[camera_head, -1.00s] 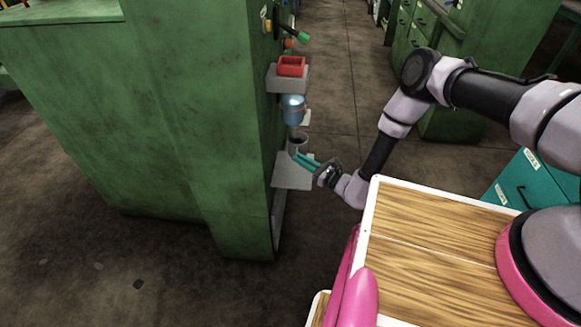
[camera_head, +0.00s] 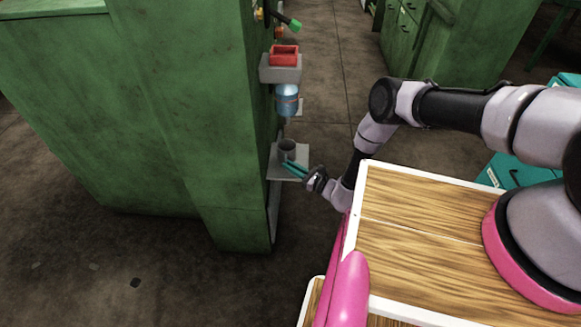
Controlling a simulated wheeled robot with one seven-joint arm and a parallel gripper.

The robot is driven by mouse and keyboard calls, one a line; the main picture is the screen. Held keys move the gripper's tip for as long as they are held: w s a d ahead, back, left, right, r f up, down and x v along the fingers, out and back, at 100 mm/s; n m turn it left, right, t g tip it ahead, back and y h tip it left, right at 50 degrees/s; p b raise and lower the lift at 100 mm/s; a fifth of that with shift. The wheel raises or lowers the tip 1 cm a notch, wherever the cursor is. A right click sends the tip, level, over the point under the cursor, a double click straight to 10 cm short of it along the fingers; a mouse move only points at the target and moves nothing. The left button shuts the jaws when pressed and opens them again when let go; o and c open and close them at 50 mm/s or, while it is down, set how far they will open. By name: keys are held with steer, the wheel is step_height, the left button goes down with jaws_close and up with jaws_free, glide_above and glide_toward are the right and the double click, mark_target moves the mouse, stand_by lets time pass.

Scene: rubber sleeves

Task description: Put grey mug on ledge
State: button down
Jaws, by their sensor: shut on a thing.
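The grey mug (camera_head: 287,146) is small and dark in the head view, upright beside the green cabinet's side. My gripper (camera_head: 290,165), with teal fingers, reaches in from the lower right and is shut on the mug. The fingers hide part of the mug's lower side. A light grey ledge (camera_head: 274,170) juts from the cabinet side, and the mug appears over it. I cannot tell if the mug's base touches it.
Above the mug hangs a blue bottle-like dispenser (camera_head: 287,100). Higher up, a grey shelf (camera_head: 267,75) bears a red box (camera_head: 284,55). The large green cabinet (camera_head: 190,130) stands close on the left. Open floor (camera_head: 335,110) lies behind the ledge.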

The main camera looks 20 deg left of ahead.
steer(key=shift+f, duration=0.2)
steer(key=shift+f, duration=0.15)
steer(key=c, duration=0.9)
jaws_free()
steer(key=shift+d, duration=0.1)
steer(key=v, duration=1.1)
steer(key=shift+s+d, duration=0.2)
steer(key=shift+d, duration=0.15)
steer(key=shift+r, duration=0.3)
